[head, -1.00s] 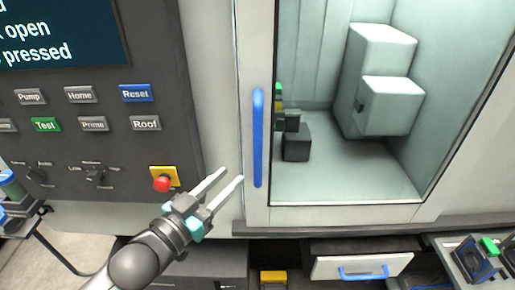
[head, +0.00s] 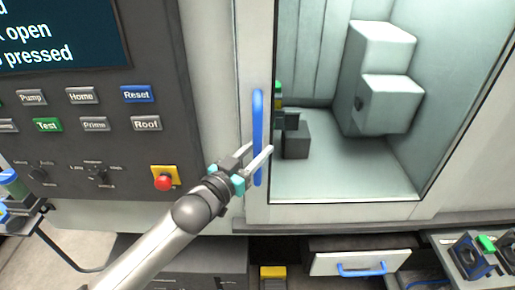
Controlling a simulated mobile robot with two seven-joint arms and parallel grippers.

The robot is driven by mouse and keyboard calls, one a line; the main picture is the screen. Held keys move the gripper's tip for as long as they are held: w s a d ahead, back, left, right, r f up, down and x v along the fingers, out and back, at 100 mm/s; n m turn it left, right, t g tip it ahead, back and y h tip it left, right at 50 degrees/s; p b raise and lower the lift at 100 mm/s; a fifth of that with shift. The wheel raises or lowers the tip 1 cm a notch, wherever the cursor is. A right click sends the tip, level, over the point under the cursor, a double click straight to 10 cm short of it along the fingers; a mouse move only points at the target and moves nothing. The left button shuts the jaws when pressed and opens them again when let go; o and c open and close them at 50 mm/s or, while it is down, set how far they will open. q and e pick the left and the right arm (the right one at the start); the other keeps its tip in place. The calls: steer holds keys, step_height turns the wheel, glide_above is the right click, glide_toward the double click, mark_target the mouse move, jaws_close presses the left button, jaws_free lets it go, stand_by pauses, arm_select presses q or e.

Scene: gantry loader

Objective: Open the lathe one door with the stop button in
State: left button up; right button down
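The lathe door (head: 230,60) has a vertical blue handle (head: 258,120) at its left edge, beside a large window. The red stop button (head: 163,183) sits on a yellow plate on the control panel, left of the door. My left gripper (head: 259,155) is at the lower half of the handle, its two fingers apart. One finger shows across the handle and the other to its left; whether they touch it I cannot tell. The screen (head: 55,35) shows the words "open" and "pressed". My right gripper is not in view.
Push buttons such as Reset (head: 136,94) and Roof (head: 146,124) are on the panel. Below the door is a drawer (head: 330,262) with a blue handle. A tray with dark parts (head: 474,256) stands at lower right. A white block (head: 388,102) shows behind the window.

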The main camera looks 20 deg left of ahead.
arm_select(q)
steer(key=shift+w, duration=0.1)
jaws_close()
stand_by(0.3)
stand_by(1.2)
